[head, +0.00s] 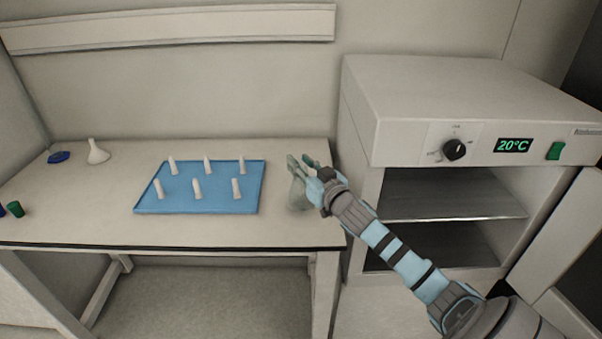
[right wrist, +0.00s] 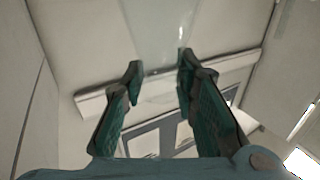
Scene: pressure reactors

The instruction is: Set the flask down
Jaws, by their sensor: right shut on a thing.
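The flask (head: 298,196) is a pale, see-through glass vessel at the right end of the table (head: 110,225), just right of the blue tray. My right gripper (head: 299,163) is shut on its upper part. The flask looks roughly upright in the head view; I cannot tell whether its base touches the table. In the right wrist view, the clear glass (right wrist: 158,35) shows between and beyond the teal fingertips (right wrist: 159,68). My left gripper is out of view.
The blue tray (head: 150,203) carries several white upright pegs. A white funnel (head: 97,154), a blue item (head: 59,157) and a green cap (head: 15,209) sit at the left. An oven (head: 400,110) reading 20°C stands right, its lower compartment open. The table between funnel and tray is clear.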

